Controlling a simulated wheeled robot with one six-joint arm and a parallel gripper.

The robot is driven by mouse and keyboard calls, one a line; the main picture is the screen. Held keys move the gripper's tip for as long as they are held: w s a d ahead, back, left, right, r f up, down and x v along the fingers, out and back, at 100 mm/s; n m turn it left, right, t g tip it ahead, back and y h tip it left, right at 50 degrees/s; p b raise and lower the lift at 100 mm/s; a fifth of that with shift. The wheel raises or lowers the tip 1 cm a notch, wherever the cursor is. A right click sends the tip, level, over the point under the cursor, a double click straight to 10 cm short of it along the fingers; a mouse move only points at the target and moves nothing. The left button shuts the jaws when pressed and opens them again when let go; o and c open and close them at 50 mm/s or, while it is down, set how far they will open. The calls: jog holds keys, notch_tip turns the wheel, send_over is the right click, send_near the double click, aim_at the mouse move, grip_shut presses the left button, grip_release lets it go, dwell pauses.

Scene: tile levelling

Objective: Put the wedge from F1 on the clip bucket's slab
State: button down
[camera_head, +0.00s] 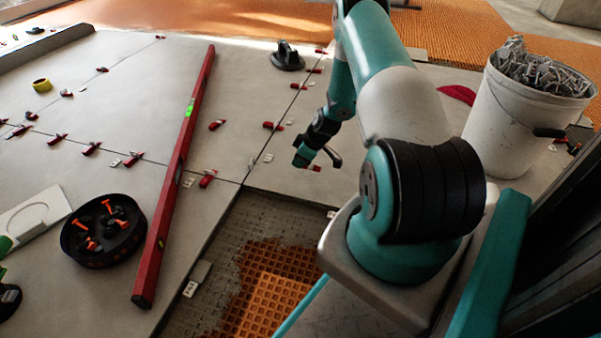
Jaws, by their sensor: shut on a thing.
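My gripper (309,163) is low over the grey slabs at the middle of the view, near the far edge of the open bay. It is shut on a small red wedge (315,168), which shows only partly at its lower side; its fingers are small and mostly hidden. The clip bucket (508,120), a white pail heaped with metal clips, stands on a grey slab (552,172) at the right. My arm hides part of the floor between the gripper and the bucket. Several other red wedges, such as one left of the gripper (272,126), sit along the joints.
A long red level (178,165) lies across the slabs at left. A black round tray (104,230) with orange-handled pieces is beside it. A black suction lifter (288,55) stands at the back. A red round thing (457,94) lies beside the bucket.

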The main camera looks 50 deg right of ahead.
aim_at(300, 175)
notch_tip(300, 175, down, 4)
jog(key=shift+f+b, duration=0.1)
jog(key=shift+b, duration=1.15)
jog(key=shift+r, duration=0.2)
jog(key=shift+f, duration=0.15)
jog(key=c, duration=1)
grip_release()
